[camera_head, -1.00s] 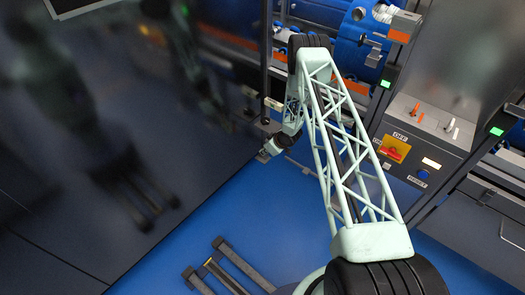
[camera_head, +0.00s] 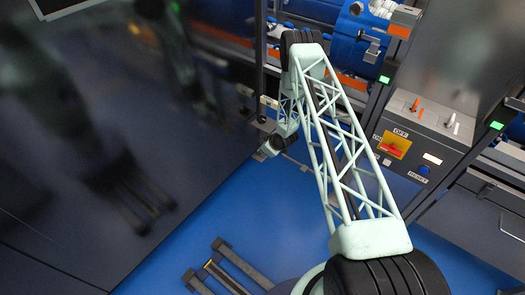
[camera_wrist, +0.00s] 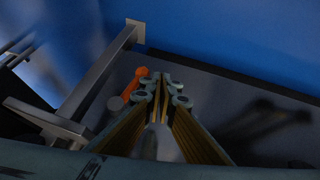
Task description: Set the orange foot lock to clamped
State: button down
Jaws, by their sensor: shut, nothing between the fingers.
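An orange lever (camera_wrist: 134,83), which looks like the orange foot lock, shows in the wrist view just left of my fingertips. A grey rounded piece (camera_wrist: 114,103) sits beside its lower end. My gripper (camera_wrist: 161,80) is shut and empty, with its fingertips close to the orange lever. I cannot tell whether they touch, and the lever's setting is not clear. In the head view my arm reaches down to the foot of the dark wall; the fingertips and the lever cannot be made out there.
A grey metal bar frame (camera_wrist: 100,75) stands left of the lever in the wrist view. The blue floor (camera_head: 190,235) is open in front. A control panel (camera_head: 420,140) with an orange switch (camera_head: 416,104) and a red-yellow knob (camera_head: 394,145) stands right of my arm.

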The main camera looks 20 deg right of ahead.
jog(key=shift+d, duration=0.1)
dwell(0.4)
dwell(0.4)
jog(key=s+a+r+p, duration=0.2)
jog(key=s+a, duration=0.6)
jog(key=s, duration=0.2)
jog(key=shift+a+p, duration=0.15)
jog(key=shift+p, duration=0.2)
jog(key=shift+w, duration=0.1)
dwell(0.6)
